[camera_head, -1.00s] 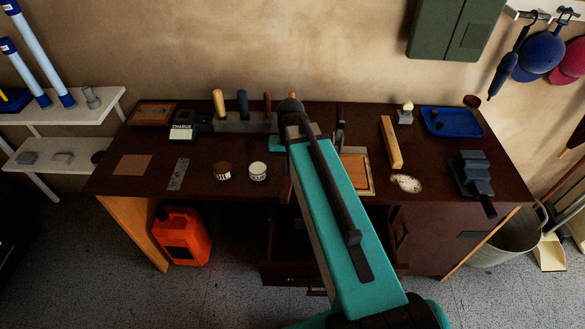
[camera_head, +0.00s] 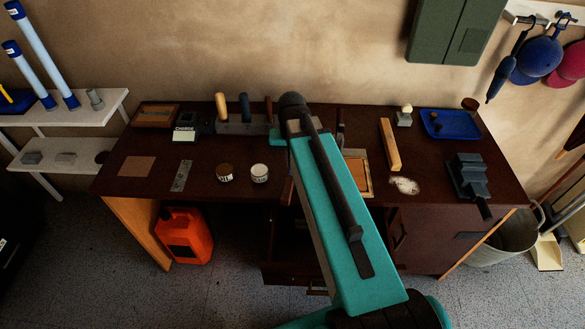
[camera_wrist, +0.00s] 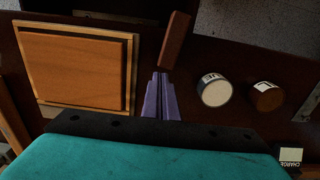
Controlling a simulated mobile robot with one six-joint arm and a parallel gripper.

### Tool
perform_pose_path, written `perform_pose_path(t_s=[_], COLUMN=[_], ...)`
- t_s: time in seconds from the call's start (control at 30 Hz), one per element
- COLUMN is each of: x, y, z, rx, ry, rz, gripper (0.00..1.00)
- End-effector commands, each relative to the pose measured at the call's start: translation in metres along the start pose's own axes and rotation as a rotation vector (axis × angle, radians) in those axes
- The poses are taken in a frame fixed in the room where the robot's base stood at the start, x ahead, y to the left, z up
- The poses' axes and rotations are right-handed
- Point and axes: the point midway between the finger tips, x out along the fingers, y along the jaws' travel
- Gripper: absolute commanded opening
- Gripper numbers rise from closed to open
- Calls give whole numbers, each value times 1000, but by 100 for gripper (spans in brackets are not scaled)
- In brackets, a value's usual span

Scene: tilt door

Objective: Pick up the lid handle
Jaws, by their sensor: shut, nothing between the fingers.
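My gripper (camera_wrist: 160,88) shows in the wrist view as two purple fingers side by side, shut and empty above the dark workbench. A reddish-brown wooden bar (camera_wrist: 176,40) lies just beyond the fingertips, apart from them as far as I can tell; it looks like the lid handle, but I cannot be sure. A square orange-brown wooden panel (camera_wrist: 75,70) in a pale frame is left of the fingers; it looks like the lid. In the head view the panel (camera_head: 355,172) is partly hidden by my teal arm, which also hides my gripper.
Two round tins (camera_head: 224,173) (camera_head: 260,173) stand on the workbench (camera_head: 205,190), left of my arm. A wooden block (camera_head: 390,145), a blue tray (camera_head: 447,122) and a dark vise (camera_head: 468,175) are to the right. A drawer (camera_head: 290,270) stands open below.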

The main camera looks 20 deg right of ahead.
Motion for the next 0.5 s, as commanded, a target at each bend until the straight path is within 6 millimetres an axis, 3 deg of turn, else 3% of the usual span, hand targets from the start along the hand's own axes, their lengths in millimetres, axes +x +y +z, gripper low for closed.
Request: perform_pose_path(t_s=[0.5], x=[-52], y=[0], z=[0], rx=[1], ry=[0], rz=[0], gripper=[0])
